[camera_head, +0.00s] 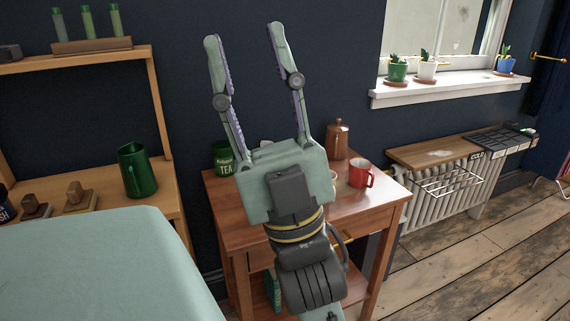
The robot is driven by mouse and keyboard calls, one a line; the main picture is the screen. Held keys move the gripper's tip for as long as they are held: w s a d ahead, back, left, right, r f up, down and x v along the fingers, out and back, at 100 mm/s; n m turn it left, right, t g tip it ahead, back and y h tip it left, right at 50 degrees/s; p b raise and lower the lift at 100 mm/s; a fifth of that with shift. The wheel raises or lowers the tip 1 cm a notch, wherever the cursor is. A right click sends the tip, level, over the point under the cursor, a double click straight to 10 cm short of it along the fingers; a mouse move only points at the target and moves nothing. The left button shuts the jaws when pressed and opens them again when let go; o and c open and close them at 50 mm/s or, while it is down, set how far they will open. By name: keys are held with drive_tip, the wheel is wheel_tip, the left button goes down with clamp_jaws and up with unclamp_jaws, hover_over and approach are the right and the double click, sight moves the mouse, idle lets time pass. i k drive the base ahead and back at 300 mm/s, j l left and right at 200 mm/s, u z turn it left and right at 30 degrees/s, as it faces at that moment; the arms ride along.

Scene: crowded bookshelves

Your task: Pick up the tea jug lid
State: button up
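A dark green jug (222,158) labelled "TEA" stands at the back left of the small wooden table (222,194). My gripper hides part of it, and I cannot make out clearly whether a lid sits on its top. A brown lidded pot (338,143) with a small knob stands at the back of the table, right of my gripper. My gripper (243,34) is open and empty, its two long fingers pointing up in front of the dark wall. The gripper body covers the middle of the tabletop.
A red mug (360,174) stands on the table's right part, with a pale object beside it partly hidden. A green pitcher (137,170) stands on the left shelf. A radiator (440,195) and windowsill (450,88) with potted plants are at right.

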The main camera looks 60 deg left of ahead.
sight(337, 127)
drive_tip(key=u, duration=1.35)
